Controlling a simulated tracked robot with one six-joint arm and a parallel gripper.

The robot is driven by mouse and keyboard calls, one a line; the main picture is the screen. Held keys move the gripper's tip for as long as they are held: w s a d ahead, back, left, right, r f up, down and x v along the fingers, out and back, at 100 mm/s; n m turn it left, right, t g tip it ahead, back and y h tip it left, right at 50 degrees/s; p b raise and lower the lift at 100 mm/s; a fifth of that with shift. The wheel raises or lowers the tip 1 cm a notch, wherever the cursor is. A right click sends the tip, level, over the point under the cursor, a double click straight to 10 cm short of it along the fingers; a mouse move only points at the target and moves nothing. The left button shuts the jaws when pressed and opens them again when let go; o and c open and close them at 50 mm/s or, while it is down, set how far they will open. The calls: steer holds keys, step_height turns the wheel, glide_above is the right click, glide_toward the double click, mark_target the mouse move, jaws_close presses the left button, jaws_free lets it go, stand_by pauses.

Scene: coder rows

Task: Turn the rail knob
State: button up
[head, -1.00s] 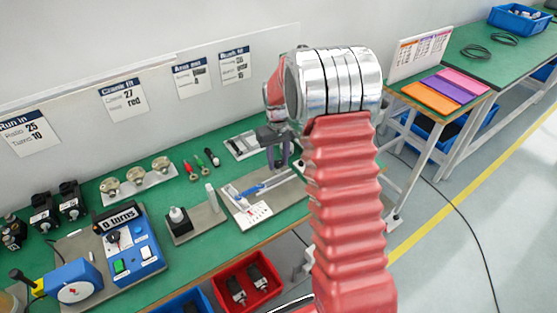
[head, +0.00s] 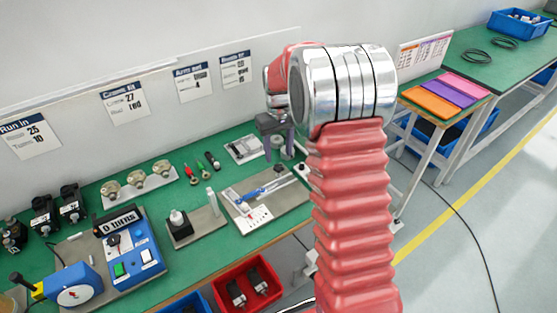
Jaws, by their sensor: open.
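A small dark and white knob-like part (head: 301,168) shows at the rail's right end, close to my arm. I cannot tell for sure that it is the rail knob. My gripper (head: 279,156) points down, open, above the bench beyond the plate's back edge. It appears empty and apart from the rail. My red sleeved arm hides the bench to the right.
Left of the plate stand a small stand with a black and white part (head: 178,222) and a blue control box (head: 133,253). A grey tray (head: 244,149) lies behind. Red (head: 247,287) and blue bins sit below the front edge. A side table (head: 412,112) stands right.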

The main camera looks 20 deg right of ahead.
mark_target(278, 166)
step_height(278, 166, up, 8)
steer(key=shift+f, duration=0.15)
stand_by(0.4)
steer(key=s+a+r+t, duration=0.1)
steer(key=s+a+r, duration=0.35)
steer(key=s, duration=0.25)
steer(key=s+a+r+t, duration=0.2)
steer(key=s+a+r, duration=0.1)
steer(key=s+r, duration=0.4)
steer(key=s+a+f+t, duration=0.1)
steer(key=s+a, duration=0.1)
steer(key=s, duration=0.6)
steer(key=s+a+f+t, duration=0.1)
steer(key=s+a, duration=0.1)
steer(key=s, duration=0.7)
steer(key=shift+a+f+t, duration=0.2)
steer(key=shift+a+t, duration=0.05)
steer(key=shift+t, duration=0.05)
